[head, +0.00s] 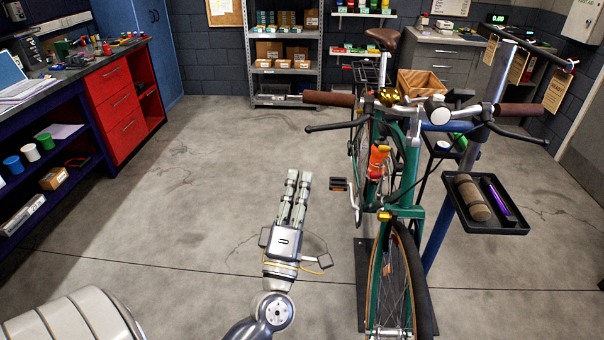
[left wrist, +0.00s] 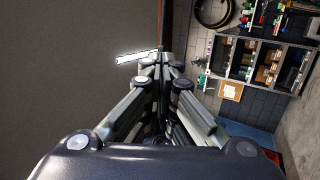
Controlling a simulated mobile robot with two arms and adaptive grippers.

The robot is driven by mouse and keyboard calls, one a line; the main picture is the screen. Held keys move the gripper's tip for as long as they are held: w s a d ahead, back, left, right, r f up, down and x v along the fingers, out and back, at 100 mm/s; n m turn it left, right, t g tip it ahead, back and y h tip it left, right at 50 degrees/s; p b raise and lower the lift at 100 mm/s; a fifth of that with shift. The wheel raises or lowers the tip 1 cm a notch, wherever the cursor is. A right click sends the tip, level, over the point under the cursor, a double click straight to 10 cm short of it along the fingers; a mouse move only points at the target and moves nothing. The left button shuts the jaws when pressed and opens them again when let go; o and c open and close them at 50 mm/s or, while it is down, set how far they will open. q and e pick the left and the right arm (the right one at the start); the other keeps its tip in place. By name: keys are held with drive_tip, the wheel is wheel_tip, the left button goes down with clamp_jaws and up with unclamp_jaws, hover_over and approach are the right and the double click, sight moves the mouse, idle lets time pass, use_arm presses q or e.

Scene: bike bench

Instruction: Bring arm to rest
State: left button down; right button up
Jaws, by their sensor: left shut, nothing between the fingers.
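My left gripper (head: 292,197) shows in the head view at the lower middle, over the open floor left of the bike. Its two fingers point away from me and lie close together, shut with nothing between them. In the left wrist view the fingers (left wrist: 163,65) also meet at their tips, and no object shows between them. The gripper is apart from the green bike (head: 376,285) on its stand. My right gripper does not show in either view.
A black tray (head: 502,228) with a brown roll and a purple item hangs right of the bike. A workbench with red drawers (head: 124,110) stands at the left. A metal shelf (head: 284,98) stands at the back. Bare floor (head: 200,190) lies between bench and bike.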

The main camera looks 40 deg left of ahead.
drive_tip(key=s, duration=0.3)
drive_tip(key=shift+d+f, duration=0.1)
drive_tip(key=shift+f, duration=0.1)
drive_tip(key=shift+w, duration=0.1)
